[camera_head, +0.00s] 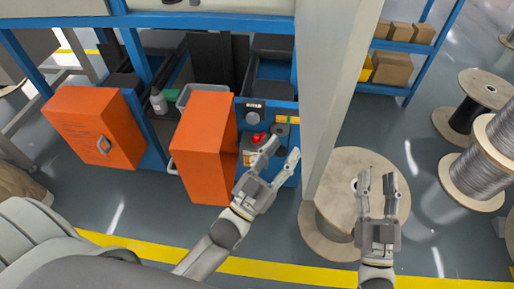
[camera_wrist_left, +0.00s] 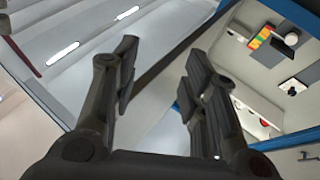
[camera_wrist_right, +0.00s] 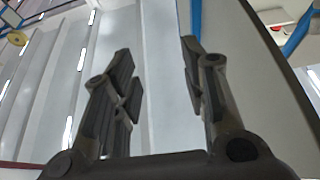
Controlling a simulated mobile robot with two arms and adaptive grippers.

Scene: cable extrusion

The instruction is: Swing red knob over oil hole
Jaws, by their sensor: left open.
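The red knob (camera_head: 257,138) sits low on the blue machine panel (camera_head: 268,112), just right of the open orange door. My left gripper (camera_head: 281,150) is open and empty, with its fingers spread in front of the panel, a little right of and below the knob. The left finger partly covers the area by the knob. A small dark round fitting (camera_head: 281,130) is right of the knob; I cannot tell whether it is the oil hole. A small red part (camera_wrist_left: 265,122) shows at the right in the left wrist view. My right gripper (camera_head: 377,180) is open and empty above a wooden spool.
Orange doors (camera_head: 203,145) (camera_head: 97,128) stand open at the left. A tall pale post (camera_head: 335,90) stands between my two grippers. A large wooden spool (camera_head: 325,235) is on the floor below my right gripper. Wire spools (camera_head: 478,165) stand at the far right.

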